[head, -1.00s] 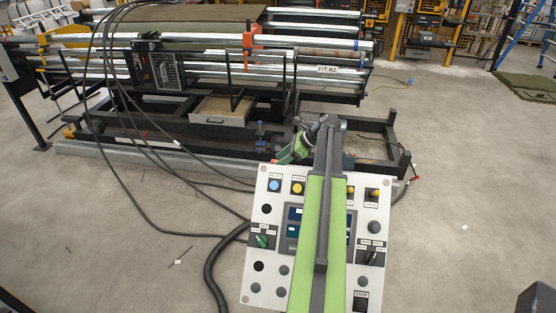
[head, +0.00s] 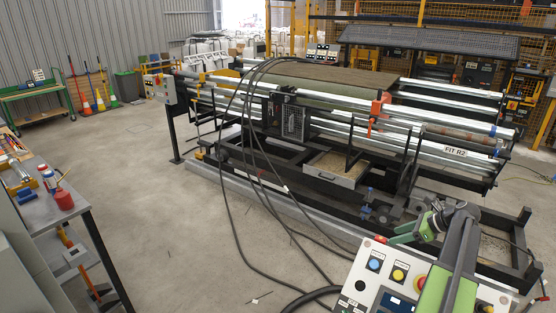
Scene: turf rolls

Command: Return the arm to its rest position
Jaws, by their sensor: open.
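My arm, green and dark grey, reaches up from the bottom right in the head view, in front of the roll machine (head: 350,205). My gripper (head: 402,236), with green jaws, is at the arm's far end, left of its wrist. The jaws are open and nothing shows between them. It appears above the far edge of a white control panel (head: 378,262); whether it touches anything cannot be told. The lower arm covers part of the panel.
A grey workbench (head: 50,205) with bottles and a red jar (head: 64,200) stands at the left. Black cables (head: 240,130) hang from the machine to the floor. A green cart (head: 35,100) and cones (head: 99,102) stand farther back. The concrete floor (head: 175,225) between bench and machine is mostly clear.

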